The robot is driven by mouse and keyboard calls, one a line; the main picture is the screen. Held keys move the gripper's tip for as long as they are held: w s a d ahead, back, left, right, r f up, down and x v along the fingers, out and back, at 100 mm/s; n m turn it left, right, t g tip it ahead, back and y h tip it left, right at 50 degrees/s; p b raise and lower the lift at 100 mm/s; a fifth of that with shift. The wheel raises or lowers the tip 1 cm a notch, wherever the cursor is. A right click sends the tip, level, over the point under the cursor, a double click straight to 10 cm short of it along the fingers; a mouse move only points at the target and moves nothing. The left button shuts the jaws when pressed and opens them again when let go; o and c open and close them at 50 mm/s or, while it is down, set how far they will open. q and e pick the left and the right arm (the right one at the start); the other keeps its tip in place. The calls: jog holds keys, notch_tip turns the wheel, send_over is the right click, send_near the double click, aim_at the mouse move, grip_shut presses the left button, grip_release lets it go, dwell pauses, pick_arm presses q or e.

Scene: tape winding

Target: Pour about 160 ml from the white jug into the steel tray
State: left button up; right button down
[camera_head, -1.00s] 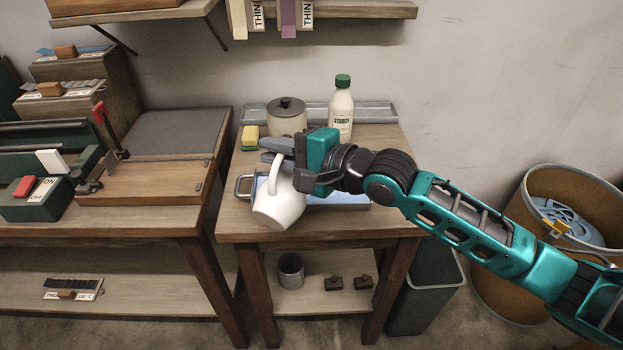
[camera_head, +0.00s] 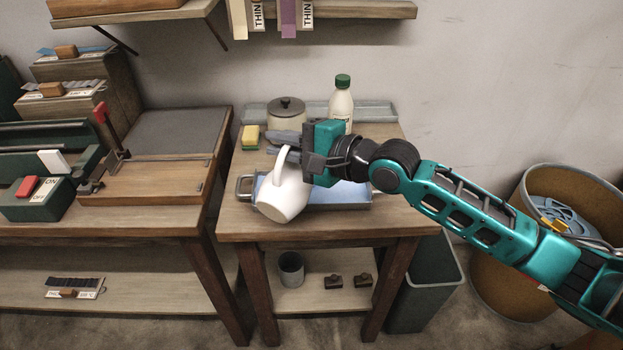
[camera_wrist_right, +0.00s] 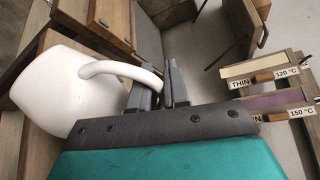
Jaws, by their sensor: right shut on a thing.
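The white jug (camera_head: 283,196) is held tilted above the front left part of the steel tray (camera_head: 345,194) on the small wooden table. My right gripper (camera_head: 290,156) is shut on the jug's handle. In the right wrist view the jug (camera_wrist_right: 60,92) fills the left side, and its handle runs to my gripper's fingers (camera_wrist_right: 160,92). The tray's left handle and bluish inside show around the jug; the jug and my arm hide part of it. No stream from the jug can be made out. My left gripper is not in view.
Behind the tray stand a lidded pot (camera_head: 287,114), a starch bottle (camera_head: 341,104) and a yellow-green sponge (camera_head: 250,137). A long grey trough (camera_head: 378,111) lies along the table's back. A workbench (camera_head: 150,217) stands at left, a bin (camera_head: 428,285) at lower right.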

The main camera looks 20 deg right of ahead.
aim_at(282, 163)
jog(key=shift+w+d+r, duration=0.2)
jog(key=shift+w, duration=0.05)
jog(key=shift+m, duration=0.3)
